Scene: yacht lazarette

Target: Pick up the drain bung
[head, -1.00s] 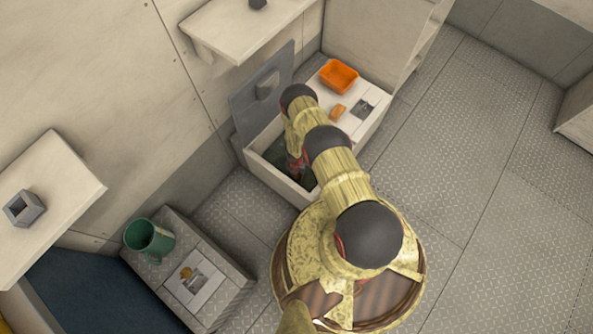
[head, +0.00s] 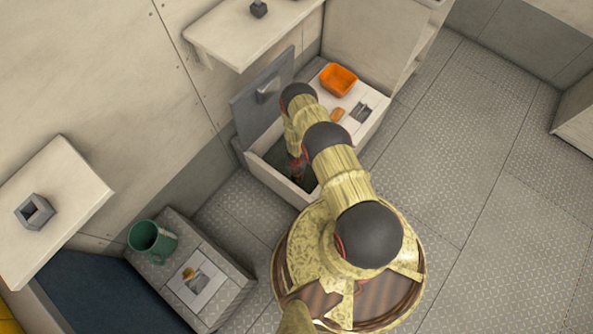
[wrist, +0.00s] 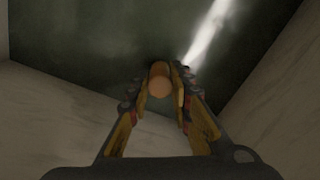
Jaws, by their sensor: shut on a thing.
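The drain bung (wrist: 160,80) shows in the wrist view as a small tan, round-ended piece between the fingertips. My gripper (wrist: 159,90) is shut on it, with one finger on each side. The gripper is low inside an open pale bin (head: 283,186), over its dark green-grey bottom. In the head view my arm covers much of the bin's opening, and the bung cannot be made out there. Whether the bung touches the bin's bottom I cannot tell.
The bin's grey lid (head: 258,98) stands open at the back left. An orange tray (head: 338,82) and a small brown piece (head: 337,114) lie on the white top beside the opening. A shelf (head: 245,35) overhangs behind. A green mug (head: 152,241) stands on a grey box. Floor at right is clear.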

